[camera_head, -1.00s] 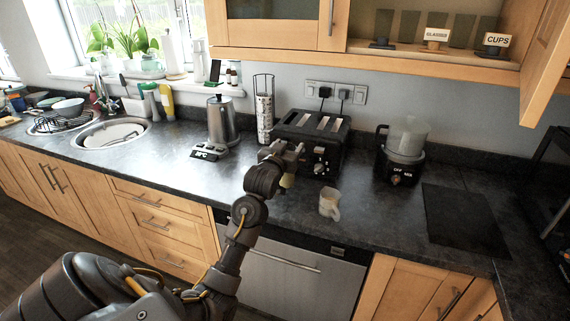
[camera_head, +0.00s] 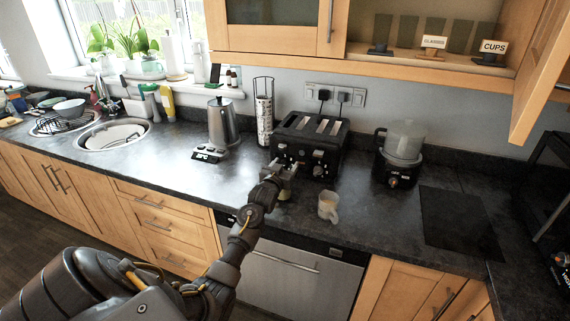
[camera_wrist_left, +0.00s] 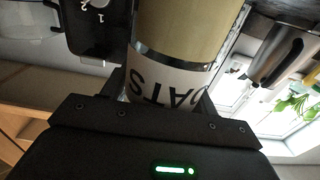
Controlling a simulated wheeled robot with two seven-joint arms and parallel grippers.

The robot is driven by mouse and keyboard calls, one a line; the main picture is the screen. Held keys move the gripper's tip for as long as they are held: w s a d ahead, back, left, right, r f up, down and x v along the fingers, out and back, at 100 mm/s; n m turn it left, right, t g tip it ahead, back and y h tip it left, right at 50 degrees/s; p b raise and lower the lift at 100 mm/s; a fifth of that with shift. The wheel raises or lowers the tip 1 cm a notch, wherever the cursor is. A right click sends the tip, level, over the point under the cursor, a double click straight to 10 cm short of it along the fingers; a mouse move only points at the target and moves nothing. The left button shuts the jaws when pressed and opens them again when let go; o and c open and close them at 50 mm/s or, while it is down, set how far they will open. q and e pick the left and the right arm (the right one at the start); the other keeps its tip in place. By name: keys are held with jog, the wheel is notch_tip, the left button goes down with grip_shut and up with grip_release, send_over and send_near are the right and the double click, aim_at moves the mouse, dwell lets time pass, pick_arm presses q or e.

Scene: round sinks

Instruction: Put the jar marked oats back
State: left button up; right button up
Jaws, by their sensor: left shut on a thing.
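The jar marked oats (camera_wrist_left: 185,40) fills the upper middle of the left wrist view. It has a tan body and a white label whose letters appear upside down there. My left gripper (camera_wrist_left: 165,100) is shut on it around the label. I cannot tell whether the jar touches the counter. My right gripper is out of view.
A black toaster (camera_head: 310,142) stands just behind the gripper, and a white mug (camera_head: 328,207) is close to its right. A kettle (camera_head: 222,122), a blender base with bowl (camera_head: 400,153) and a tall wire rack (camera_head: 264,110) stand along the wall. The open shelf (camera_head: 400,62) is above.

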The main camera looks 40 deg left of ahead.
pick_arm(q)
jog(key=shift+f, duration=0.1)
jog(key=o, duration=1.7)
jog(key=shift+d, duration=0.1)
jog(key=shift+o, duration=0.2)
jog(key=shift+s, duration=0.1)
jog(key=b+v, duration=0.2)
jog(key=v, duration=1)
jog(key=shift+b, duration=0.3)
